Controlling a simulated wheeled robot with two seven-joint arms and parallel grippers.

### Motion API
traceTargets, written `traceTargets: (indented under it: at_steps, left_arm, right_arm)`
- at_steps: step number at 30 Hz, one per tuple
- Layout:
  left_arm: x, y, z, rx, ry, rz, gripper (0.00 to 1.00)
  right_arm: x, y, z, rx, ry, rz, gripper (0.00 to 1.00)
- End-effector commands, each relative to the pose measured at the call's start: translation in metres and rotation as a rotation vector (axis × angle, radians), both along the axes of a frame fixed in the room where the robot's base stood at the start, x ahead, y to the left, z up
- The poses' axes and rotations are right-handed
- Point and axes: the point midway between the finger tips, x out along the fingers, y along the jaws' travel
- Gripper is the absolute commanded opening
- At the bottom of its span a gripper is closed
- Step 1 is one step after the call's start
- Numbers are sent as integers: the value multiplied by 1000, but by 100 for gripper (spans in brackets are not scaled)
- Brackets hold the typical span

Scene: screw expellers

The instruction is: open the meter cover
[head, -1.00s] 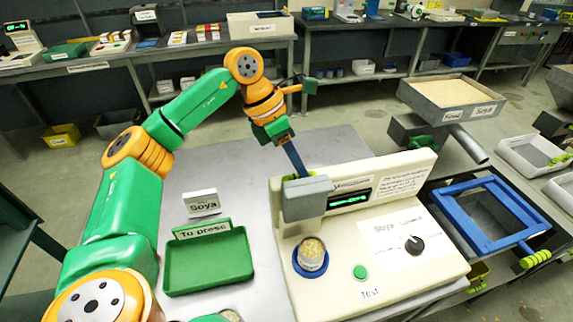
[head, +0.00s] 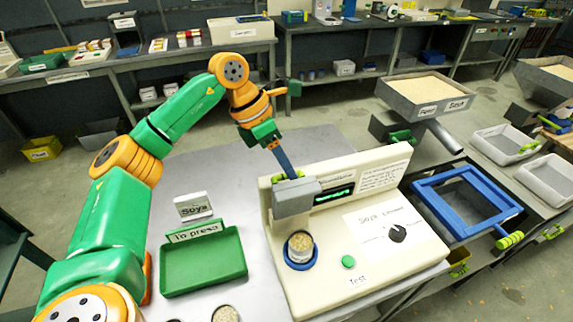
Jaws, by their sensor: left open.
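The cream meter (head: 349,222) stands on the metal table with a small display, a dark knob and a green button. Its grey cover (head: 295,199) is a block at the meter's left, above and behind a cup of grain (head: 300,246) in a blue ring. The cup's top is in plain sight. My left gripper (head: 287,172) points down at the cover's back top edge, with a blue finger reaching it. It is open. A bit of light green shows by the fingertips; whether they touch the cover is hidden. My right gripper is out of view.
A green tray (head: 203,266) labelled "To press" and a "Soya" sign (head: 193,206) are left of the meter. A blue frame (head: 467,203) and a grain hopper (head: 426,93) are at right. Bare table lies behind the meter.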

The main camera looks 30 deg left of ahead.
Motion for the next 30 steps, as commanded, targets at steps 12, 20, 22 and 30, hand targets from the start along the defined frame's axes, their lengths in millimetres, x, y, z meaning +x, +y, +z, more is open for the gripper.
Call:
traceTargets:
  at_steps: [12, 20, 22, 30]
  left_arm:
    - [-11, 25, 59, -1, -1, 0, 47]
    - [-12, 25, 59, -1, -1, 0, 47]
    - [-12, 25, 59, -1, -1, 0, 47]
    - [-11, 25, 110, -1, 0, 1, 47]
  right_arm:
    - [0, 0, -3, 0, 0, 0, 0]
    - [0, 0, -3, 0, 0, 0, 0]
    - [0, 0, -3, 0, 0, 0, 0]
    - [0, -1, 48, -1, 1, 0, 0]
